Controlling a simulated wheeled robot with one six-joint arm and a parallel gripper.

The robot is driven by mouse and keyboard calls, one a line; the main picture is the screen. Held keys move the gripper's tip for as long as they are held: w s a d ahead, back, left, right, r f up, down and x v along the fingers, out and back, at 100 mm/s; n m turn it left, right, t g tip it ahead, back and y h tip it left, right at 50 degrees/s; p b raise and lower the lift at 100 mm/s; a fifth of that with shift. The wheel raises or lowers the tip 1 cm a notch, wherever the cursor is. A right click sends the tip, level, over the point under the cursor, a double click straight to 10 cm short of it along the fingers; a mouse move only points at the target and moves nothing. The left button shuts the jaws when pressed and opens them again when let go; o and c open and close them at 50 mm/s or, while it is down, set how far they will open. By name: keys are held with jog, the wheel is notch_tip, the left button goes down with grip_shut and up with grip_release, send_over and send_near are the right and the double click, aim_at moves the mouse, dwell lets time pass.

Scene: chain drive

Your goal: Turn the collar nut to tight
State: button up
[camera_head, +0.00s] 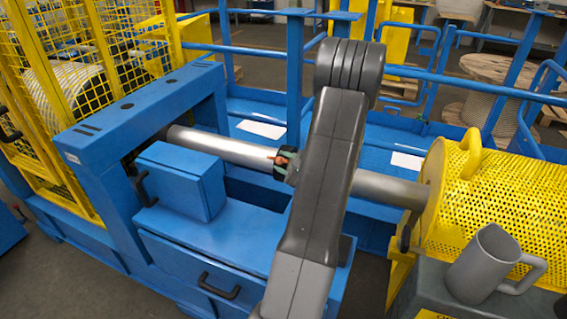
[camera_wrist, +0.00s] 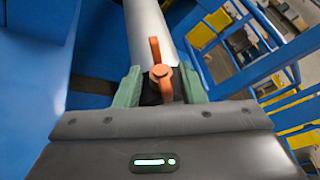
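The collar nut, a dark ring with an orange handle (camera_wrist: 160,68), sits on the bare steel shaft. In the head view its orange part (camera_head: 281,160) shows just left of my grey arm. My gripper (camera_wrist: 161,90) has green fingers, one on each side of the dark collar and the orange handle. The dark collar seems to fill the space between the fingers. Whether the fingers press on it cannot be told. The far side of the collar is hidden.
The steel shaft (camera_head: 230,150) runs from a blue frame (camera_head: 130,105) to a yellow perforated guard (camera_head: 490,200). A blue box (camera_head: 180,180) stands in front of the shaft. A grey mug (camera_head: 482,265) stands at lower right. Blue rails (camera_head: 295,70) rise behind.

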jog(key=b+v, duration=0.1)
jog(key=v, duration=1.3)
jog(key=shift+w, duration=0.1)
jog(key=p+x, duration=0.1)
jog(key=x, duration=1.3)
jog(key=shift+a, duration=0.1)
jog(key=shift+r+p, duration=0.1)
jog(key=shift+p, duration=0.5)
jog(key=shift+d+f+b, duration=0.2)
jog(key=shift+f+b, duration=0.05)
jog(key=shift+b, duration=0.45)
